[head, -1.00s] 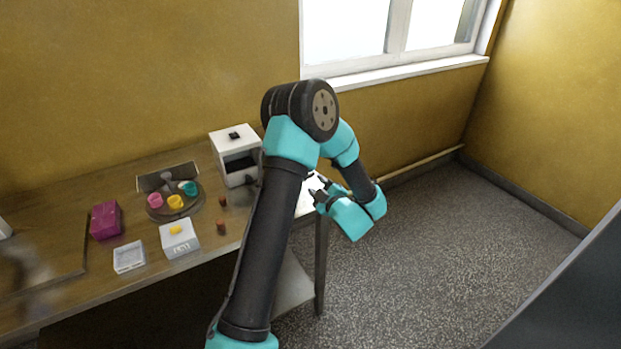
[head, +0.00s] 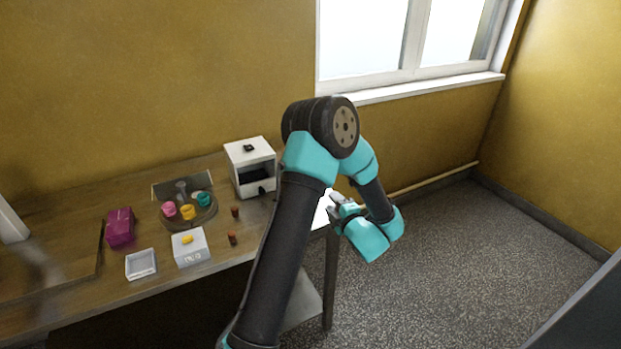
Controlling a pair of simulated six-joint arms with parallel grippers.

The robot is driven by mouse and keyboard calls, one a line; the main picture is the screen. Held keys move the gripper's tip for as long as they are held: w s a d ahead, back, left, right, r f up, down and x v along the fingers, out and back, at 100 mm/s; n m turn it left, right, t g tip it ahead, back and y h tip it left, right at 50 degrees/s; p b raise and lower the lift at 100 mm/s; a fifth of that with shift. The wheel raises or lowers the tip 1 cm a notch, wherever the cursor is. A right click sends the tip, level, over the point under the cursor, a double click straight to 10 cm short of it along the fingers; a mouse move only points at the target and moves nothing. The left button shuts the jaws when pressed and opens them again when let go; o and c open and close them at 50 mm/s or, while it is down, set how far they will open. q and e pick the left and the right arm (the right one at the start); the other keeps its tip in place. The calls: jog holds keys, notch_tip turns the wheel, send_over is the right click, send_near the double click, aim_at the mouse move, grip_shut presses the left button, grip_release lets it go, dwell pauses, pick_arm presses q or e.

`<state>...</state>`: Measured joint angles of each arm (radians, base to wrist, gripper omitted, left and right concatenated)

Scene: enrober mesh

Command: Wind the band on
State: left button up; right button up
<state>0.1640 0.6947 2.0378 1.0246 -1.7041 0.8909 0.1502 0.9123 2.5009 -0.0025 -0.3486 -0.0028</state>
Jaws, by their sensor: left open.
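My left gripper (head: 337,203) is open beside the right end of the wooden table, and I see nothing between its fingers. A white box-shaped machine (head: 243,155) with a dark front opening and a dark knob on its lower right front stands at the back of the table, left of the gripper and apart from it. A white surface (head: 322,211) shows at the table's right end, partly hidden behind my arm. I cannot make out a band or mesh in this view. My right gripper is not in view.
Left of the machine stand a round stand (head: 203,218) with pink, yellow and teal cups, a white box (head: 191,255) with a yellow piece on top, a clear tray (head: 141,265) and a magenta box (head: 120,228). Two small brown pieces (head: 232,238) lie near my arm. Right of the table is open floor.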

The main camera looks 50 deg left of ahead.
pick_arm(q)
jog(key=n, duration=1.4)
jog(key=shift+n, duration=0.4)
jog(key=n, duration=0.5)
jog(key=x, duration=1.7)
jog(key=shift+w+a+f, duration=0.1)
jog(key=shift+a, duration=0.15)
jog(key=shift+c, duration=0.3)
grip_shut()
